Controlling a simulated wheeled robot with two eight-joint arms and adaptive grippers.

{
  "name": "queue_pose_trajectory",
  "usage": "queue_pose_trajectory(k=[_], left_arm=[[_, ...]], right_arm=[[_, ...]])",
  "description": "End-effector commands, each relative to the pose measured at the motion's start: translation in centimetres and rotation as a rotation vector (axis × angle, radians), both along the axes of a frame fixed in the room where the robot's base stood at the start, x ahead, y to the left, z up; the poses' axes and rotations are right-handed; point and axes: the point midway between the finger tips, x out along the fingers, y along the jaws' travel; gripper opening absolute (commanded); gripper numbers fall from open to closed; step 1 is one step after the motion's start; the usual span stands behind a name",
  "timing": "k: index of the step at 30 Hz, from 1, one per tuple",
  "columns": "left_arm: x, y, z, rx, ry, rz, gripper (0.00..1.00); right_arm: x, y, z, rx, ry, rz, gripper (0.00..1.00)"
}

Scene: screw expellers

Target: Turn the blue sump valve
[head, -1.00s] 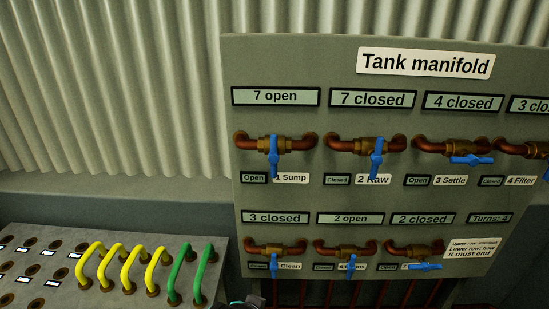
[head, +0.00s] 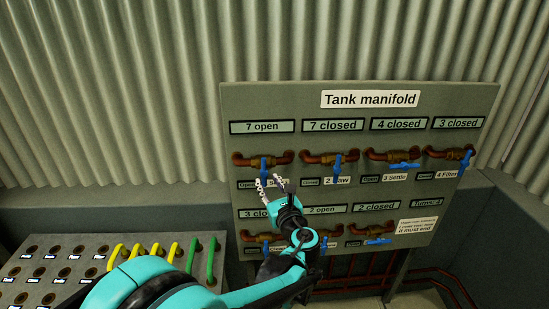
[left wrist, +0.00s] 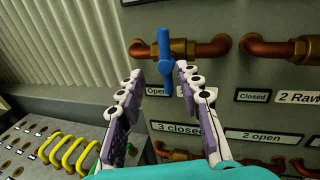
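The blue sump valve handle (head: 264,169) hangs straight down from the top-left pipe on the Tank manifold panel (head: 480,98). In the left wrist view the same handle (left wrist: 165,62) points vertically, with its lower part at the gap between the fingertips. The display above the valve reads "7 open", and its tag reads "Open". My left gripper (head: 272,184) is open, just below and in front of the handle; in the left wrist view its two fingers (left wrist: 160,82) stand apart on either side. I cannot tell whether they touch it. My right gripper is not in view.
Other blue handles sit close by: Raw (head: 337,165), Settle (head: 404,166) and Filter (head: 465,164), with a lower row partly hidden by my arm. A sloped console (head: 70,265) with yellow and green cables stands at the lower left. Corrugated wall is behind.

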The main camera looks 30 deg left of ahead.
Motion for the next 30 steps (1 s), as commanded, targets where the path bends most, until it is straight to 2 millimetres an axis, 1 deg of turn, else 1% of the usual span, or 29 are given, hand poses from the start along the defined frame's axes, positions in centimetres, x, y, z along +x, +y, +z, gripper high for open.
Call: queue_pose_trajectory(k=[1,5,12,18,22,29,30], left_arm=[[0.4,-0.1,0.8,0.048,0.018,-0.003,0.35],[1.2,0.5,0.9,0.094,0.037,-0.002,0.35],[3.9,3.4,0.8,0.091,0.037,0.000,0.35],[5.6,5.1,0.9,0.089,0.036,-0.003,0.35],[6.0,5.6,0.9,0.089,0.036,-0.004,0.35],[6.0,5.6,0.9,0.088,0.035,-0.004,0.35],[6.0,5.6,0.9,0.088,0.035,-0.004,0.24]], right_arm=[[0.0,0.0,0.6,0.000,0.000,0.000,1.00],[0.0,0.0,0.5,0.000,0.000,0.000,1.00],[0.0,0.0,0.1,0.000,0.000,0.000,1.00],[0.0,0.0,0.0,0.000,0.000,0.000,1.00],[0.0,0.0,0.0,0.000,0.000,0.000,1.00],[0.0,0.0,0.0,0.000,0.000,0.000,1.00],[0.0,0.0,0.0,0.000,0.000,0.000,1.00]])
